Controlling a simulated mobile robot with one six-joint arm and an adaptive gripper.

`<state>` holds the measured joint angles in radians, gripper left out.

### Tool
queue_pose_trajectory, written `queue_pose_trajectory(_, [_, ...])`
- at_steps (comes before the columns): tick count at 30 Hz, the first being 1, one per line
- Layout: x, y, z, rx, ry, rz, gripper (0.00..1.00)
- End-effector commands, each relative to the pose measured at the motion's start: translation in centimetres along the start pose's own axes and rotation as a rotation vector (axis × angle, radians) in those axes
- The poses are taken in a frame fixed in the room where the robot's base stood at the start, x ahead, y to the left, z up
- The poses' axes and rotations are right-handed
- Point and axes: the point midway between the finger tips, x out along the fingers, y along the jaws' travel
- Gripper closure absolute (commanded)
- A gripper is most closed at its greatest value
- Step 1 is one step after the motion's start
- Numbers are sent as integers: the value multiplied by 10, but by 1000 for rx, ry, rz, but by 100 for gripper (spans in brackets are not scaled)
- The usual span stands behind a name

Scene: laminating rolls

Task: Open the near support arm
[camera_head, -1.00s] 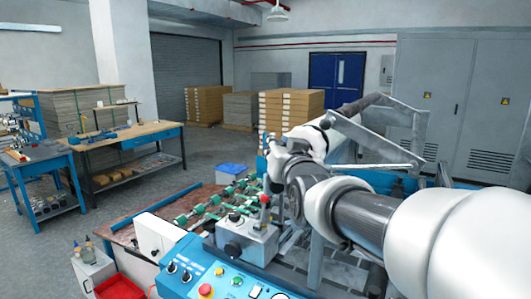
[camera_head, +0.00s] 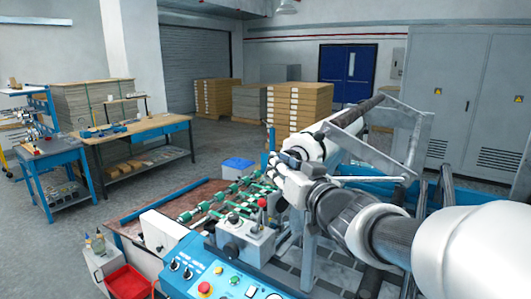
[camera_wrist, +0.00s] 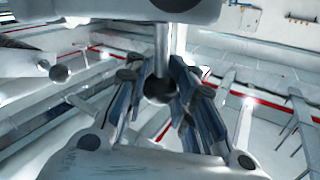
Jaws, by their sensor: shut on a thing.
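The near support arm (camera_head: 365,150) is a grey metal plate frame on the machine, right of centre in the head view. A dark roller shaft (camera_head: 360,110) runs beside its upper end. My gripper (camera_head: 285,165) is at the left end of this frame, partly hidden by my own wrist. In the wrist view, my gripper's fingers (camera_wrist: 162,100) close from both sides around a dark ball knob (camera_wrist: 160,88) on the end of a pale metal rod (camera_wrist: 161,48). How the rod joins the support arm is hidden.
The blue control panel (camera_head: 225,280) and a grey box with a red-knobbed lever (camera_head: 246,236) stand close below my arm. Green rollers (camera_head: 225,197) lie to the left. A red tray (camera_head: 128,282) is at front left. Open floor lies behind the machine, before the pallet stacks (camera_head: 298,105).

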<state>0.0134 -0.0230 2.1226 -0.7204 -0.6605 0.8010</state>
Motion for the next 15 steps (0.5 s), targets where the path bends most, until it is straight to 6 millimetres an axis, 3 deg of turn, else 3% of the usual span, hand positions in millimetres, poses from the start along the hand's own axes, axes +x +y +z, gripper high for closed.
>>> queue_pose_trajectory(15, [-10, 2, 2, 0, -26, -101, 100])
